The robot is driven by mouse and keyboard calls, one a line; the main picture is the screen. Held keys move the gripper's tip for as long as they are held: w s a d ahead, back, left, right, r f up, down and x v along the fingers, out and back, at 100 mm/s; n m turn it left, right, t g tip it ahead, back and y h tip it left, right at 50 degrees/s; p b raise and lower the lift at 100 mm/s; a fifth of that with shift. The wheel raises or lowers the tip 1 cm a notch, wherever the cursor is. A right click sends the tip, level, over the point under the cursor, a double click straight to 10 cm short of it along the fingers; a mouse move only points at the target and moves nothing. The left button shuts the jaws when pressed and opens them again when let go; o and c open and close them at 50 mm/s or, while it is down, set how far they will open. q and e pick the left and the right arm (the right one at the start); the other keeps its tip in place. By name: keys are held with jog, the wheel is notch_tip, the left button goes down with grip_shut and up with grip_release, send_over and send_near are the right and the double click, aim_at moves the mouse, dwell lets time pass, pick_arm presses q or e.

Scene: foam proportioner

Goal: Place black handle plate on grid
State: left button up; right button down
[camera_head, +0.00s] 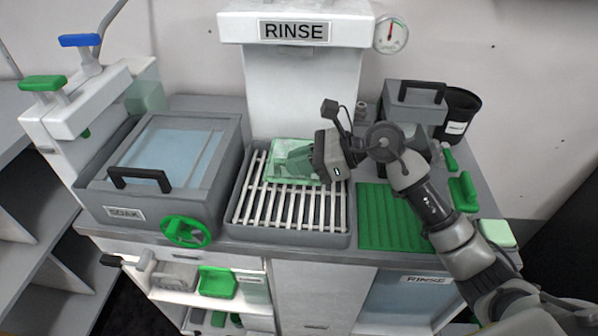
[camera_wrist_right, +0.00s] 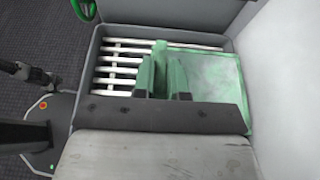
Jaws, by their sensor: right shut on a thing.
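My right gripper (camera_head: 308,161) is over the back right of the white-barred grid (camera_head: 290,207), in the tray under the RINSE sign. It is shut on a green, see-through plate (camera_head: 290,148), by what looks like an upright green handle (camera_wrist_right: 160,62). In the wrist view the plate (camera_wrist_right: 212,80) lies flat over the right part of the grid (camera_wrist_right: 118,62). I cannot tell whether it touches the bars. No black handle shows on this plate; the fingers hide part of it. My left gripper is not in view.
A SOAK basin (camera_head: 206,195) with a black-handled lid (camera_head: 140,178) stands left of the grid. A green ribbed mat (camera_head: 390,218) lies to the right. The white RINSE column (camera_head: 300,95) rises behind. The grid's front left is clear.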

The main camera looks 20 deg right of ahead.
aim_at(299, 177)
notch_tip(299, 177, down, 3)
jog(key=shift+f, duration=0.25)
jog(key=shift+f, duration=0.1)
jog(key=c, duration=1.6)
grip_release()
jog(key=shift+f, duration=0.15)
jog(key=o, duration=0.4)
jog(key=shift+o, duration=0.2)
